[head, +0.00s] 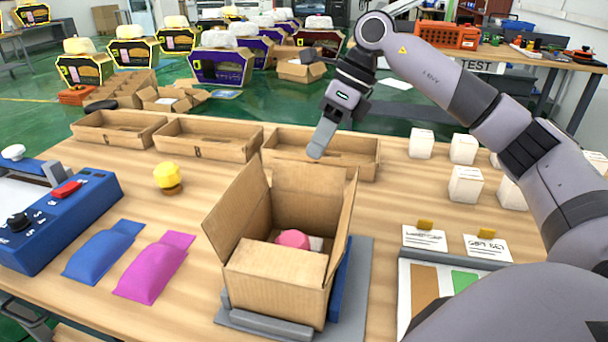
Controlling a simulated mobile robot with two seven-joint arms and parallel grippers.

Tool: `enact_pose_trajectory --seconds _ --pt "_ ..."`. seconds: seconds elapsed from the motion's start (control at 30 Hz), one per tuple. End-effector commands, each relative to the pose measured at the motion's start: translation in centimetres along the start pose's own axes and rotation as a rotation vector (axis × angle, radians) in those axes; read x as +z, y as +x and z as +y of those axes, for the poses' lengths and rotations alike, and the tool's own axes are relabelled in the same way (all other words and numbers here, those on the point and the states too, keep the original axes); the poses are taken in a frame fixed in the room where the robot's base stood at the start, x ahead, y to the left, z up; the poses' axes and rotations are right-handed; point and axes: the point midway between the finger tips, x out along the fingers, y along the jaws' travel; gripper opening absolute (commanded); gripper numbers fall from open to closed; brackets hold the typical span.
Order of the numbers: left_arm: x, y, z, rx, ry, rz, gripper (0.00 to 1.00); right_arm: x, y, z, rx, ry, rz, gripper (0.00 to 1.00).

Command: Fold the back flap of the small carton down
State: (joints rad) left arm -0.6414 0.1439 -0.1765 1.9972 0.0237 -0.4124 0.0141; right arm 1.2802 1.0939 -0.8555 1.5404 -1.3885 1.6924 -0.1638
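The small open brown carton (275,286) stands upright on a grey plate at the front middle of the table. Its back flap (308,182) stands up at the rear, and its left flap (238,203) stands up and leans outward. A flap on the right (347,212) also stands up. Inside lies a pink item (293,239) with something white beside it. My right gripper (317,150) is above and behind the back flap, apart from it, fingers pointing down. Its fingers look together, with nothing between them. My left gripper is not in view.
Three shallow cardboard trays (207,139) line the table's back edge. White boxes (464,184) stand at the right. Label cards (424,238) lie right of the carton.

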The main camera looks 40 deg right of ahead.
Motion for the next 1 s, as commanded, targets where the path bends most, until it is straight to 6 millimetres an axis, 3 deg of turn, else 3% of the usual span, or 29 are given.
enact_pose_trajectory --seconds 0.4,0.8,0.83,0.9,1.0 --pt "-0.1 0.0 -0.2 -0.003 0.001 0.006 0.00 0.0 5.8 0.1 0.002 0.000 0.002 0.29" --pt "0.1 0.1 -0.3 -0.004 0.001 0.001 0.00 0.0 6.9 0.1 0.001 0.000 0.001 0.29" --pt "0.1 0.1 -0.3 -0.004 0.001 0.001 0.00 0.0 6.9 0.1 0.001 -0.001 0.001 0.22" --pt "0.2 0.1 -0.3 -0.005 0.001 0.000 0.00 0.0 6.9 0.1 0.002 -0.001 0.001 0.00" --pt "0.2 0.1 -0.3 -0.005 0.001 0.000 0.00 0.0 6.8 0.1 0.002 -0.001 0.000 0.00"
